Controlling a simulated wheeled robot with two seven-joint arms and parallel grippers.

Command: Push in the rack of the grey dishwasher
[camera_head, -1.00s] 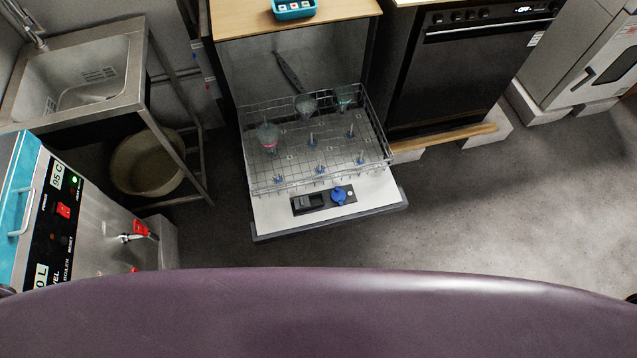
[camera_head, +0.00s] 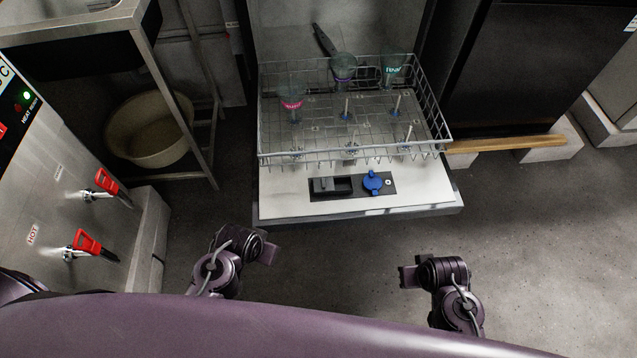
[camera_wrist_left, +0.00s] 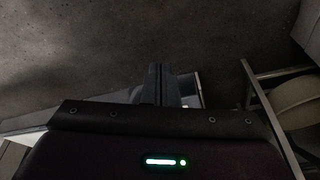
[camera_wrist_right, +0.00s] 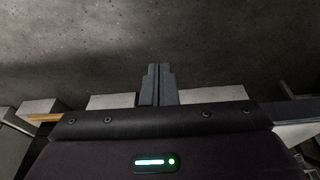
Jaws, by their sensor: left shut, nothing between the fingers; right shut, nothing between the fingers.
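The dishwasher's wire rack (camera_head: 350,122) is pulled out over its lowered door (camera_head: 290,207) in the head view. It holds several glass vessels, among them a pink-marked one (camera_head: 291,98), a purple-ringed one (camera_head: 344,68) and one with teal lettering (camera_head: 393,68), and bare upright pins. My left gripper (camera_head: 268,252) is in front of the door's front edge, apart from it. My right gripper (camera_head: 405,276) is also in front of the door, to the right. Both are shut and empty; the closed fingers show in the left wrist view (camera_wrist_left: 160,84) and right wrist view (camera_wrist_right: 159,84).
A boiler with red taps (camera_head: 90,240) stands at the left. A steel sink stand (camera_head: 160,75) with a beige tub (camera_head: 150,130) beneath is behind it. A black appliance (camera_head: 510,75) on blocks and a wooden beam (camera_head: 505,144) is at right. The floor at right is clear.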

